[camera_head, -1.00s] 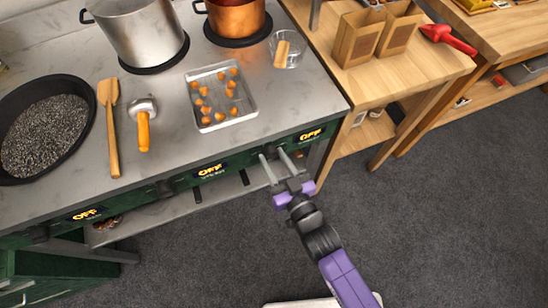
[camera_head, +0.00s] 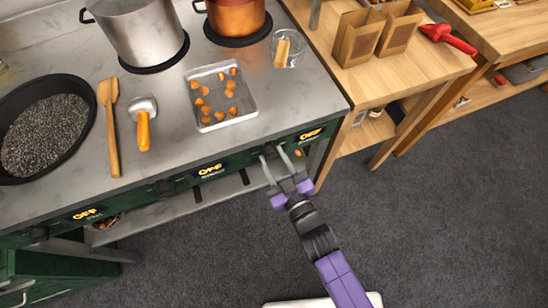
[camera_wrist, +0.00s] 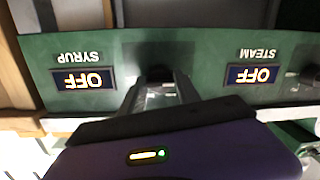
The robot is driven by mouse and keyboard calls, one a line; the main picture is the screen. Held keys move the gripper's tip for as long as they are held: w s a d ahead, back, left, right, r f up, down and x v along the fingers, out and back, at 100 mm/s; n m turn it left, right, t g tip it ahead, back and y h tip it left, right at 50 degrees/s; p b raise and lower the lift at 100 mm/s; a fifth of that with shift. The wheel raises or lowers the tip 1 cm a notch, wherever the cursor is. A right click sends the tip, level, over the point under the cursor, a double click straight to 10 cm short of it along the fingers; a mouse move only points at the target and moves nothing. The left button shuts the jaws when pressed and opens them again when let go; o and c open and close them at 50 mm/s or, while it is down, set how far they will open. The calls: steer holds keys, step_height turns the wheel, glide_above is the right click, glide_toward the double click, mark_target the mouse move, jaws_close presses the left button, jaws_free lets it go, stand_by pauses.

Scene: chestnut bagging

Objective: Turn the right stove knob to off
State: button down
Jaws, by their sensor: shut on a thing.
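The right stove knob (camera_head: 269,150) is on the green front panel, left of the right display (camera_head: 310,135), which reads OFF. My gripper (camera_head: 274,157) is at this knob, with its two fingers on either side of it. In the wrist view, the dark knob (camera_wrist: 158,73) shows beyond my gripper (camera_wrist: 158,88), which is shut on it. The picture there is upside down. The SYRUP display (camera_wrist: 83,79) and the STEAM display (camera_wrist: 252,75) both read OFF. The knob's pointer is hidden or too dark to read.
The middle display (camera_head: 210,170) and left display (camera_head: 87,214) also read OFF. A tray (camera_head: 251,108) of chestnuts, a steel pot (camera_head: 140,35), a copper pot (camera_head: 236,18) and a black pan (camera_head: 75,92) stand on the stove. Open floor lies in front.

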steer(key=shift+d, duration=0.2)
steer(key=c, duration=0.9)
jaws_free()
steer(key=shift+a, duration=0.1)
steer(key=v, duration=0.7)
steer(key=shift+s, duration=0.35)
